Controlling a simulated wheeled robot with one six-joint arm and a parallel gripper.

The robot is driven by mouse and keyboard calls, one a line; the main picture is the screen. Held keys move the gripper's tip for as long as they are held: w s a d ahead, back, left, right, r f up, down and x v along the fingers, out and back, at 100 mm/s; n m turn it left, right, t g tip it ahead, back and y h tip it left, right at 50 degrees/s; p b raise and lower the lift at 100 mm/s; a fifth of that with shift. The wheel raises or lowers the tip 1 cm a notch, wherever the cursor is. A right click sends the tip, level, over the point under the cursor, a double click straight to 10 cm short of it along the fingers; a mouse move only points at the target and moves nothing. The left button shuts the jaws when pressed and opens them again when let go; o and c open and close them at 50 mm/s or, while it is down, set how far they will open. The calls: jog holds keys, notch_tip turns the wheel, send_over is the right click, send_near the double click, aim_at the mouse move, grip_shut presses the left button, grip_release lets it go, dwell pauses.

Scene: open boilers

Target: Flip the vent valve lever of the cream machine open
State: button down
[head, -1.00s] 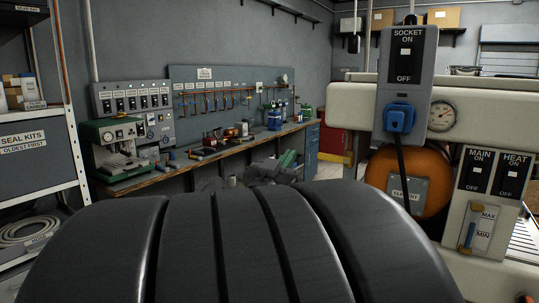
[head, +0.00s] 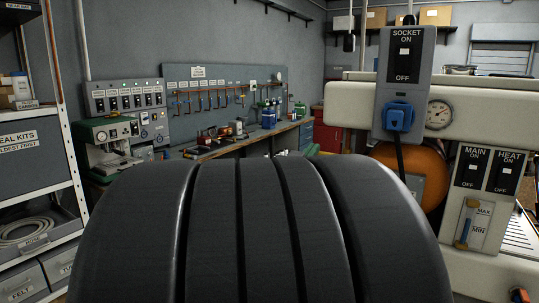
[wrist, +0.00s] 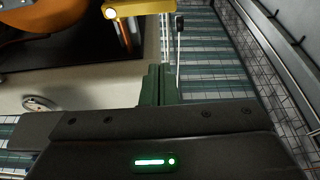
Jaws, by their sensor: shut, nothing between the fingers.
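The cream machine (head: 350,103) stands at the right in the head view, with an orange boiler (head: 425,165) under its top. In the wrist view its cream surface (wrist: 85,90) lies left of my gripper, and the orange boiler (wrist: 50,18) is at the upper left. My gripper (wrist: 158,68) is shut and empty, its green fingers together. A thin upright rod with a dark tip (wrist: 178,45) shows just beyond and right of the fingers. I cannot tell whether it is the vent valve lever. The head view does not show my gripper or a clear lever.
A grey socket box (head: 405,85) with a blue plug and a switch panel (head: 490,170) are on the machine. A yellow part (wrist: 138,8) hangs at the top of the wrist view. A shelf rack (head: 60,130) stands left in the head view.

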jog(key=p+x, duration=0.1)
jog(key=x, duration=0.7)
jog(key=shift+s+a+f+b, duration=0.1)
jog(key=shift+f+b, duration=0.05)
jog(key=shift+f, duration=0.85)
jog(key=shift+s+a+f+b, duration=0.1)
jog(key=shift+f+b, duration=0.05)
jog(key=shift+f, duration=0.9)
jog(key=shift+f+n+y, duration=0.3)
jog(key=shift+n, duration=0.5)
jog(key=shift+s+d+f+n+g+y+b, duration=0.15)
jog(key=shift+s+d+f+n+y+b, duration=0.6)
jog(key=shift+n, duration=2.7)
jog(key=shift+w+d+f+n+g+y+b, duration=0.1)
jog(key=shift+d+f+n+y+b, duration=0.25)
jog(key=shift+f+n+y+b, duration=1.95)
jog(key=shift+s+d+f+n+g+y+p, duration=0.2)
jog(key=shift+s+d+n+y+p, duration=0.3)
jog(key=shift+n, duration=4.05)
jog(key=shift+d, duration=0.1)
jog(key=shift+w, duration=0.1)
